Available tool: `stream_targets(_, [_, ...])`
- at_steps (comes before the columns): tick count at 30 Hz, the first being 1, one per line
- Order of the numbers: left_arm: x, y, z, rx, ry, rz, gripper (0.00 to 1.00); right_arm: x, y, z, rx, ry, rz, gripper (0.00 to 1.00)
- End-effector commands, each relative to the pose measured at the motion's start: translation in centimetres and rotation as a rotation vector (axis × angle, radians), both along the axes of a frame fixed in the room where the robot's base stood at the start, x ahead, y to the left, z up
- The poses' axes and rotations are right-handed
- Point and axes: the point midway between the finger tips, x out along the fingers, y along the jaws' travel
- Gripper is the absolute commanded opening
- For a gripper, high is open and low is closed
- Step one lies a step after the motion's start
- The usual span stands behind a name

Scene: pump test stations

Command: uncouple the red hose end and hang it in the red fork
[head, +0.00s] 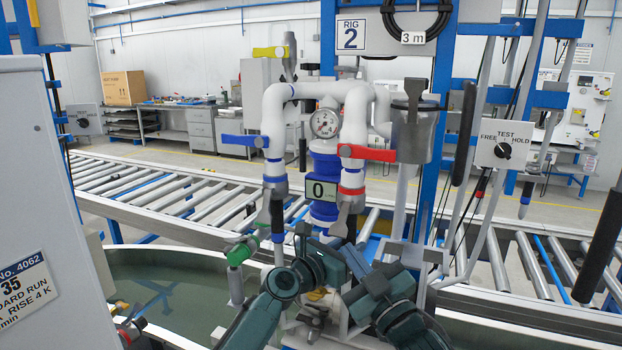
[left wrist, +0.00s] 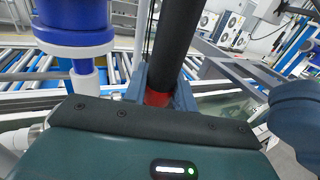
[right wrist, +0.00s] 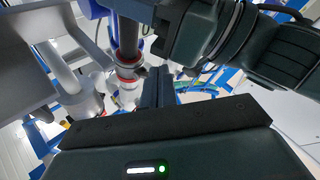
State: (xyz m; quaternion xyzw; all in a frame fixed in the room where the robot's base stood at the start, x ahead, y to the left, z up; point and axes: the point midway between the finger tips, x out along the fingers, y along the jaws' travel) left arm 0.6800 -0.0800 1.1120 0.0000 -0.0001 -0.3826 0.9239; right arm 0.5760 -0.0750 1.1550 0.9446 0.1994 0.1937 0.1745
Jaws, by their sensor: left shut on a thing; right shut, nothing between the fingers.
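My left gripper (left wrist: 160,88) is shut around the black hose end (left wrist: 173,45) at its red collar (left wrist: 158,99), seen in the left wrist view. In the head view this grip is mostly hidden behind my own wrists, below the red-banded outlet (head: 352,190) with its grey coupling. I cannot tell whether the hose end is still seated in that coupling. My right gripper (right wrist: 158,84) is shut and empty, beside a dark pipe with a red ring (right wrist: 128,58) in the right wrist view. I cannot make out the red fork.
The red valve lever (head: 367,153) and blue valve lever (head: 245,141) sit on white pipes above. A green-handled valve (head: 240,252) is at the left, over a water tank (head: 165,290). A grey canister (head: 412,135) and the test switch box (head: 505,147) stand right. A roller conveyor (head: 165,190) runs behind.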

Motion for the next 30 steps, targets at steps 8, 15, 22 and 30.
stream_targets(8, [0.0,0.0,0.1,-0.001,-0.001,0.0,0.0,2.6,1.3,1.0,0.001,0.0,-0.001,0.0])
stream_targets(15, [0.0,0.0,0.1,-0.001,-0.001,0.0,0.0,3.4,1.8,1.2,0.0,0.001,0.0,0.0])
stream_targets(22, [0.0,0.0,0.1,-0.001,-0.001,0.0,0.0,3.4,1.8,1.2,0.001,0.001,0.0,0.0])
stream_targets(30, [0.0,0.0,0.1,-0.001,-0.001,0.0,0.0,3.2,1.9,1.6,0.001,0.0,0.0,0.0])
